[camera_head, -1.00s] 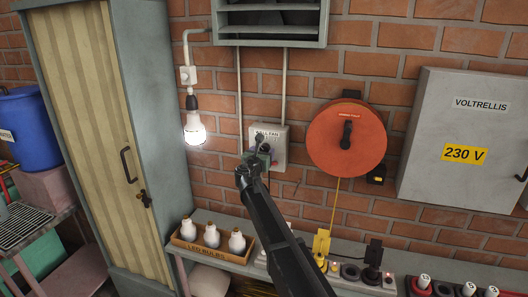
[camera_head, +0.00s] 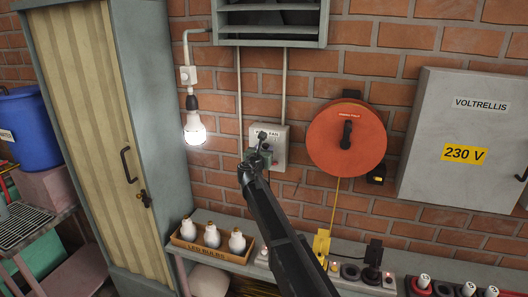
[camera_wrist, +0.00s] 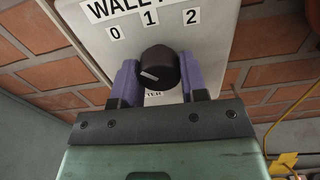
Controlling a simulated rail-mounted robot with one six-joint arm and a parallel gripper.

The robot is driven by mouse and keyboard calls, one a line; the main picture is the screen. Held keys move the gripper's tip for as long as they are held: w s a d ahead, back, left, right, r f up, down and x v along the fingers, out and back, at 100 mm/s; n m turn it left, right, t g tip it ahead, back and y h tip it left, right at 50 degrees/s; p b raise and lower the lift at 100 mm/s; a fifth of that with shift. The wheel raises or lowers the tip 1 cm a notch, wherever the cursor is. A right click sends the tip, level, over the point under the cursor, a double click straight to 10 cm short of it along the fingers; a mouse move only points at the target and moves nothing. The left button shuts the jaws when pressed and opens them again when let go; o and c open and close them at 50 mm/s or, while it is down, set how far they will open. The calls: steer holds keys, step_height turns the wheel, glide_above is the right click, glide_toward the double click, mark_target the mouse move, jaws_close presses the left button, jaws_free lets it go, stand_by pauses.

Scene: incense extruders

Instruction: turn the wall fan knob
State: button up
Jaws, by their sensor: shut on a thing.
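The wall fan control box (camera_head: 282,148) is a light box on the brick wall, left of the orange-red reel. In the wrist view its face (camera_wrist: 207,28) carries the label "WALL" and the marks 0, 1 and 2. The round black knob (camera_wrist: 161,65) sits below these marks. Its white pointer line slants up to the left, roughly toward the 0 side. My gripper (camera_wrist: 157,76) has one purple finger on each side of the knob and is shut on it. In the head view my gripper (camera_head: 263,143) is at the box front and partly hides it.
A lit bulb (camera_head: 194,130) hangs left of the box. The orange-red reel (camera_head: 325,140) is close on the right. A vent (camera_head: 270,22) is above. Below, a bench holds an LED bulb box (camera_head: 200,246) and sockets. A tall cabinet (camera_head: 85,120) stands left.

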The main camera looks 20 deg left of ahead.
steer(key=m, duration=0.4)
steer(key=shift+m, duration=2.2)
steer(key=o, duration=0.9)
steer(key=shift+o, duration=0.2)
